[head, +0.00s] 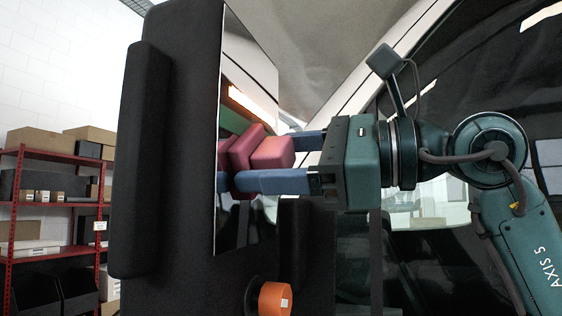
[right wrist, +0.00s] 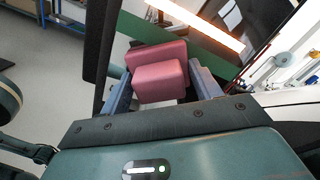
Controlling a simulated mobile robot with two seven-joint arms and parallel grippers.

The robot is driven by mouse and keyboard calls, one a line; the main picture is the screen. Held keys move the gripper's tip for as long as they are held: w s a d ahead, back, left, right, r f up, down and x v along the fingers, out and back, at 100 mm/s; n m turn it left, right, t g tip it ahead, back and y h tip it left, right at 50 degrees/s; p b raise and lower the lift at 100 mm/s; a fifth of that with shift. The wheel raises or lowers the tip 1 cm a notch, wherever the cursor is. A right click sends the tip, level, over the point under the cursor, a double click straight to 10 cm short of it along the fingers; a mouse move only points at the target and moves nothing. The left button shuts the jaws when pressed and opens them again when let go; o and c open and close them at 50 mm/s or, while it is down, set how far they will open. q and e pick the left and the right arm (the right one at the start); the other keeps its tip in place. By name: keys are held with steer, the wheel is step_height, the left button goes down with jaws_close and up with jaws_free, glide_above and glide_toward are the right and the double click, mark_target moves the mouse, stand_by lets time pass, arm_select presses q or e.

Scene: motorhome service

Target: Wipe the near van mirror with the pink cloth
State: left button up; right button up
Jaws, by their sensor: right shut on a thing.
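The near van mirror is a tall dark housing (head: 190,230) with a flat reflective glass (head: 238,215), seen at a steep angle in the head view. My right gripper (head: 268,160) reaches in from the right, shut on the pink cloth (head: 270,152), a thick folded pad between its blue fingers. The cloth's front is at or very close to the glass; I cannot tell whether it touches. Its reflection shows in the glass. In the right wrist view the cloth (right wrist: 160,82) sits between both fingers, with the glass beyond it. My left gripper is not in view.
An orange-ended dark knob (head: 275,298) is below the glass. The van's windscreen and pale body (head: 310,50) are behind my right arm. A red shelf rack (head: 50,155) with boxes stands at the far left.

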steer(key=shift+s, duration=0.1)
steer(key=shift+s+d, duration=0.15)
steer(key=shift+d, duration=0.4)
steer(key=shift+b+v, duration=0.6)
steer(key=shift+v, duration=1.65)
steer(key=v, duration=0.3)
